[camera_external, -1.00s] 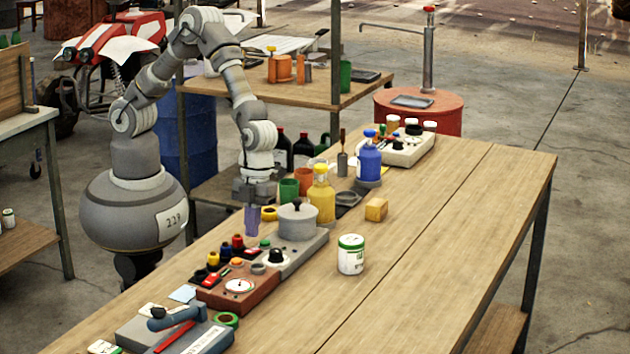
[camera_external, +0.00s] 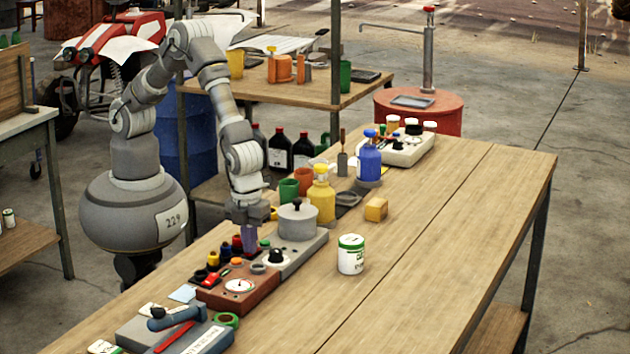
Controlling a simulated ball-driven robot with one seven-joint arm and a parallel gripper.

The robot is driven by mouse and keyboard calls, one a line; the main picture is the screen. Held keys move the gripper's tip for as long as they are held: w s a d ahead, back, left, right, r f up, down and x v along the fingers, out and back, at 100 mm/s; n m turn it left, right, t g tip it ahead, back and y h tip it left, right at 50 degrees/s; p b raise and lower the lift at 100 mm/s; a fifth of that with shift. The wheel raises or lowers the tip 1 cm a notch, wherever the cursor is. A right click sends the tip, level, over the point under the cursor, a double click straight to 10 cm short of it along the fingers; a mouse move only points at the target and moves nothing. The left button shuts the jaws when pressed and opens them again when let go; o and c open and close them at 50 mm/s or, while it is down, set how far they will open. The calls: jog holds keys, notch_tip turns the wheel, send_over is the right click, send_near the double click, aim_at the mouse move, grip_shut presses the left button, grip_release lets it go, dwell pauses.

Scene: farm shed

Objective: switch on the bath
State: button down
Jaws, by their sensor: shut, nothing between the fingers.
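The bath looks to be the grey unit (camera_external: 305,252) with a round lidded pot (camera_external: 297,222) on its far end. A black dial (camera_external: 276,257) sits on its near end, with a small green button (camera_external: 265,243) beside it. My gripper (camera_external: 249,250) points down just left of the green button, with its fingers shut and empty. I cannot tell whether the fingertips touch the unit or hover beside it. The fingers partly cover the area left of the button.
A red-brown meter box (camera_external: 238,300) with coloured terminals stands just in front of the unit. Yellow (camera_external: 322,200) and blue (camera_external: 369,163) bottles stand behind it. A white jar (camera_external: 351,255) is to the right. The table's right side is clear.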

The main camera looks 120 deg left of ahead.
jog(key=shift+s+d+f+y, duration=0.2)
jog(key=shift+s+f+y, duration=0.05)
jog(key=shift+f+y, duration=0.15)
jog(key=shift+s+a+f, duration=0.1)
jog(key=shift+a+f, duration=0.05)
jog(key=shift+a, duration=0.1)
jog(key=shift+a+p, duration=0.3)
jog(key=shift+a, duration=0.4)
jog(key=d+r+p, duration=0.3)
jog(key=r+p, duration=0.3)
jog(key=r, duration=0.9)
jog(key=shift+w, duration=0.3)
